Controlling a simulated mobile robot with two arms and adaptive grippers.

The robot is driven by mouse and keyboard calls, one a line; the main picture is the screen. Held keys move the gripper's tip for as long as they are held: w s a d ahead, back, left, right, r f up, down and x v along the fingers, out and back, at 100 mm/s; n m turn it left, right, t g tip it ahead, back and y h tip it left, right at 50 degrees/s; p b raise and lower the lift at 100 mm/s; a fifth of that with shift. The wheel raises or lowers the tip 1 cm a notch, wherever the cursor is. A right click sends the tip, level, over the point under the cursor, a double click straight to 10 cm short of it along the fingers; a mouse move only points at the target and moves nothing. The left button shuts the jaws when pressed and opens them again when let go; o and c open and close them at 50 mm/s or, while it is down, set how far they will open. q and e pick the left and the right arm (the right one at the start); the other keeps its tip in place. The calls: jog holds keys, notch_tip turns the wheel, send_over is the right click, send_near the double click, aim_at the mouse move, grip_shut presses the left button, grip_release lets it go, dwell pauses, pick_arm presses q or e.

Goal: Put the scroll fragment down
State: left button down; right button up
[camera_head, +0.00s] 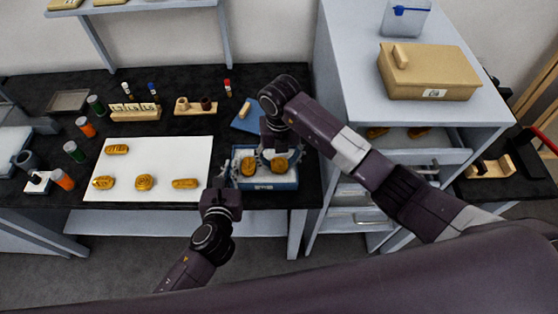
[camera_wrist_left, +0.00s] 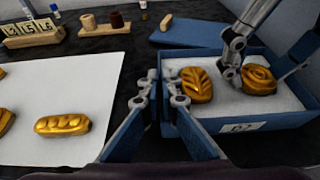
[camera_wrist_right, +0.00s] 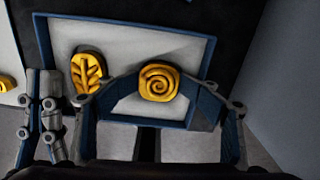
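The scroll fragment (camera_head: 280,165) is a gold piece with a spiral on top. It lies at the right side of the white padding in the blue box (camera_head: 268,185). In the right wrist view the scroll fragment (camera_wrist_right: 160,82) sits between my right fingertips, which reach both its sides. My right gripper (camera_head: 279,158) points down into the box, its fingers spread to the fragment's width and shut on it. A gold leaf fragment (camera_wrist_left: 194,84) lies left of it on the same padding. My left gripper (camera_head: 224,178) is empty, fingers close together, just left of the box.
A white mat (camera_head: 150,160) with several gold fragments lies left of the box. A blue lid (camera_head: 246,117) lies behind the box. Bottles, stamp blocks and a wooden holder (camera_head: 195,107) stand behind and left. A drawer cabinet (camera_head: 355,65) stands close on the right.

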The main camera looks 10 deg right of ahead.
aim_at(280, 162)
jog(key=shift+s+f, duration=0.2)
jog(key=shift+s, duration=0.05)
notch_tip(280, 162, up, 14)
jog(key=shift+w+f, duration=0.2)
pick_arm(q)
jog(key=shift+f, duration=0.1)
dwell(0.6)
jog(key=c, duration=2.1)
grip_release()
jog(key=v, duration=1.2)
